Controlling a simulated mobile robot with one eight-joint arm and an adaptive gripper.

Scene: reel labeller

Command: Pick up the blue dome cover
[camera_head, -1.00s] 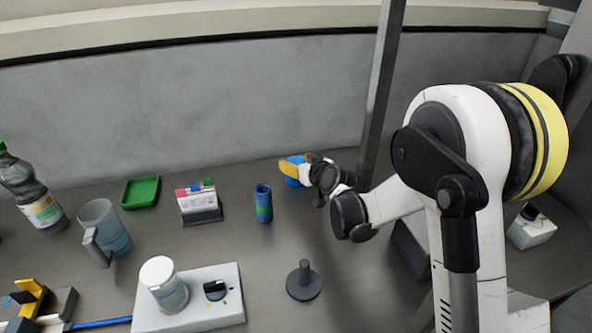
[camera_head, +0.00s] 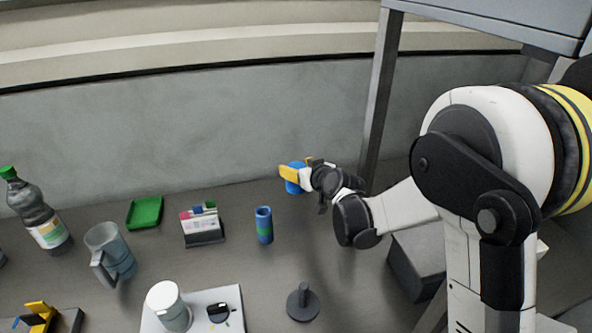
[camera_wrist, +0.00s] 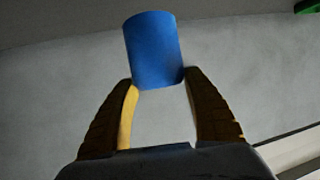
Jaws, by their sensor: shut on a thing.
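The blue dome cover (camera_head: 293,187) is between the yellow fingers of my gripper (camera_head: 289,173), near the back wall. It shows as a smooth blue cylinder-like body (camera_wrist: 153,50) in the wrist view. There my gripper (camera_wrist: 158,84) has both fingertips against its lower end, one on each side, with a gap between the fingers below it. In the head view the fingers and wrist hide part of it. The cover appears held up off the table, against the grey wall.
A blue-green cylinder (camera_head: 264,226), a card holder (camera_head: 203,235) and a green tray (camera_head: 145,213) stand left of my gripper. A dark peg on a round base (camera_head: 303,303) is nearer the front. A jug (camera_head: 110,254) and bottle (camera_head: 42,213) are farther left. A grey post (camera_head: 381,95) rises close to my wrist.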

